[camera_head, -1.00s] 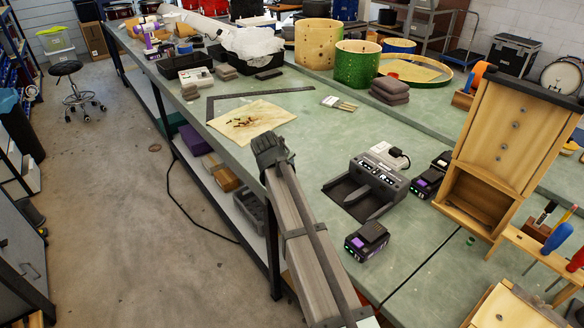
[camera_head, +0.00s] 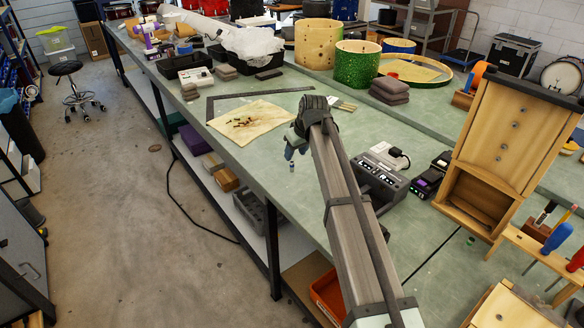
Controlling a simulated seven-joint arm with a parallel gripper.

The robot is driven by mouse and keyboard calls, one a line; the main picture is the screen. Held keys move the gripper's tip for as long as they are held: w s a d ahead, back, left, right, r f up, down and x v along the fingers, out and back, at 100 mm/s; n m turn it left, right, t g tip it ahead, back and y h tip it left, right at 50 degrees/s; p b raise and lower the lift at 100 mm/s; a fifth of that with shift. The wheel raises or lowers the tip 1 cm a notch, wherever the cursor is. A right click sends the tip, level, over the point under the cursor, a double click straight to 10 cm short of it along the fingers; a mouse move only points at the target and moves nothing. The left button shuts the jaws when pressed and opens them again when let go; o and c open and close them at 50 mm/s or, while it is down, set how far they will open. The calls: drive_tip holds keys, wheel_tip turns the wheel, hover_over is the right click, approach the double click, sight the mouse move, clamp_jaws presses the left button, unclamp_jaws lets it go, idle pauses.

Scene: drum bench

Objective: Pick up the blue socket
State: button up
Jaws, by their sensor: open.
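My gripper (camera_head: 291,150) hangs over the bench, just right of the tan cloth (camera_head: 272,114), with its fingers pointing down. It is open; the view from behind hides most of the gap between its fingers. A tiny blue spot (camera_head: 291,168) shows just below the fingers. I cannot tell whether it is the blue socket or a fingertip. Several small dark and coloured pieces (camera_head: 243,122) lie on the cloth, too small to make out singly. No other thing here can be made out as the blue socket.
A black metal square (camera_head: 215,100) lies behind the cloth. A charger (camera_head: 385,178) stands right of my arm, partly hidden by it. A wooden drawer unit (camera_head: 505,130) stands further right. Bench right of the cloth is mostly clear.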

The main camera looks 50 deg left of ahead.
sight(292, 162)
drive_tip(key=x, duration=0.3)
drive_tip(key=shift+a+f, duration=0.15)
drive_tip(key=shift+w+x, duration=0.2)
drive_tip(key=shift+x, duration=1.1)
drive_tip(key=shift+w+x, duration=0.25)
drive_tip(key=shift+x, duration=1.1)
drive_tip(key=shift+a, duration=0.1)
drive_tip(key=shift+c, duration=0.2)
clamp_jaws()
